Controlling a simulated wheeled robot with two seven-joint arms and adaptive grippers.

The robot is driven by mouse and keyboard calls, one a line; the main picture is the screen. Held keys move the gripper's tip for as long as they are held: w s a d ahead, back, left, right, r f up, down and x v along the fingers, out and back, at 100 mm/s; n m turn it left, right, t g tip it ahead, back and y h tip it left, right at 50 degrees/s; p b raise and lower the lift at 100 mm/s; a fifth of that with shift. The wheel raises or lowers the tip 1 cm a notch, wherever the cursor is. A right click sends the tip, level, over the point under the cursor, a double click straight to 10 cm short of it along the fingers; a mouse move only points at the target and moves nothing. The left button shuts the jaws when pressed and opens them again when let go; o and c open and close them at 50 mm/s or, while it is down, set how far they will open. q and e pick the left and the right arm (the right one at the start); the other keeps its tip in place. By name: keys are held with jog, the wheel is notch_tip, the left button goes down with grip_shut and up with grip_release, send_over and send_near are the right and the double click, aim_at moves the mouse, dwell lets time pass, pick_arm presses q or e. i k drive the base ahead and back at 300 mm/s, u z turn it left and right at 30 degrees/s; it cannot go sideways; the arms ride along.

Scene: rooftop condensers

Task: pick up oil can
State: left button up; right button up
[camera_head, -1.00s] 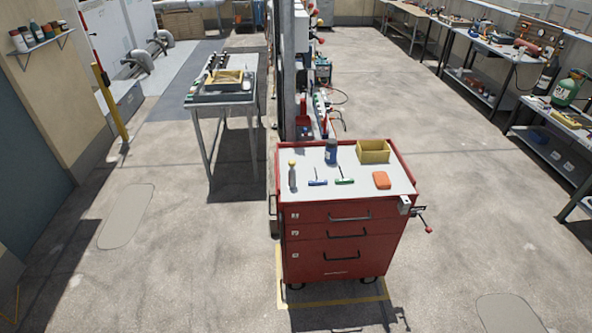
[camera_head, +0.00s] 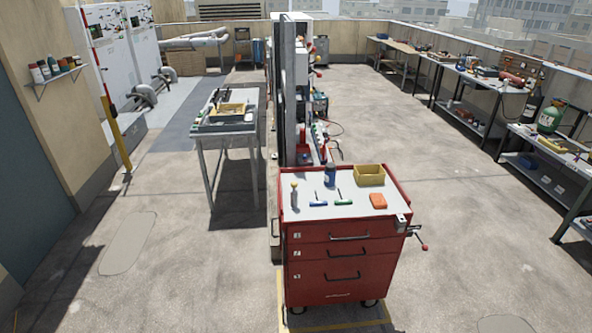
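No object is clearly recognisable as the oil can at this size. A small dark blue can (camera_head: 330,176) stands upright on top of the red tool cart (camera_head: 342,262), near its back edge. A slim grey item with a yellow top (camera_head: 294,196) is at the left of the same top; I cannot tell what it is. Several small bottles (camera_head: 46,71) stand on a wall shelf at the far left. Neither of my grippers is in view.
A metal table (camera_head: 225,128) stands behind left; workbenches (camera_head: 487,48) line the right. Floor on both sides is clear.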

aim_at(331, 169)
jog(key=u, duration=0.95)
jog(key=i, duration=3.05)
jog(key=z, duration=1.35)
jog(key=i, duration=0.85)
jog(key=z, duration=0.85)
